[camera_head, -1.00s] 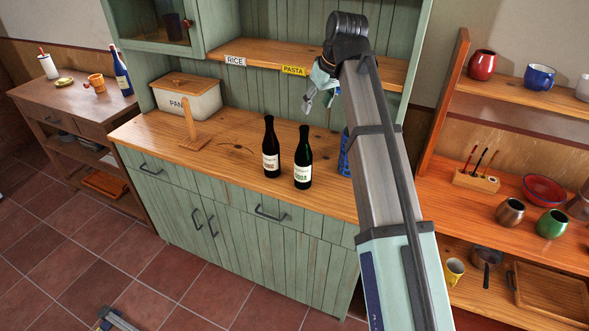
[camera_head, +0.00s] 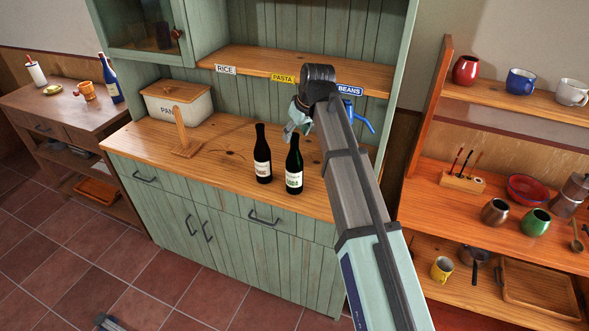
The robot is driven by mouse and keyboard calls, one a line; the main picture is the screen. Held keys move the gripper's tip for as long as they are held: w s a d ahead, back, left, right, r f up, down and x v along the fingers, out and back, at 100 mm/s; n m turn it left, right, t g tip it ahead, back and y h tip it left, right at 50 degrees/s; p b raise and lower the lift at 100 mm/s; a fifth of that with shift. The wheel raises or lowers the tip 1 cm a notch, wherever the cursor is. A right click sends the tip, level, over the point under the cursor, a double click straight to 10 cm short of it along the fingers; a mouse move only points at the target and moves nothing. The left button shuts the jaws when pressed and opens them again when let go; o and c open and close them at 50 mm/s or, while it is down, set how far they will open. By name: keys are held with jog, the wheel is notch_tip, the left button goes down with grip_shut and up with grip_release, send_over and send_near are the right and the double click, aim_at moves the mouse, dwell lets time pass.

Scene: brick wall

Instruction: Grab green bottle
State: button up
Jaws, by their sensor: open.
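A dark green bottle (camera_head: 294,167) with a pale label stands upright on the wooden counter of the green cabinet. A darker, almost black bottle (camera_head: 262,155) with a white label stands just left of it. My gripper (camera_head: 296,131) is open and empty. In the picture it is just above the green bottle's neck, at the left of my arm's dark wrist. It is small here, and I cannot tell how far it is from the bottle in depth.
A shelf (camera_head: 250,62) with labels runs above. A blue object (camera_head: 359,117) shows beside my arm. A shelf unit (camera_head: 430,170) with cups stands at right.

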aim_at(293, 143)
jog(key=shift+p+x, duration=1.3)
jog(key=shift+x, duration=1.45)
jog(key=shift+s, duration=0.1)
grip_shut()
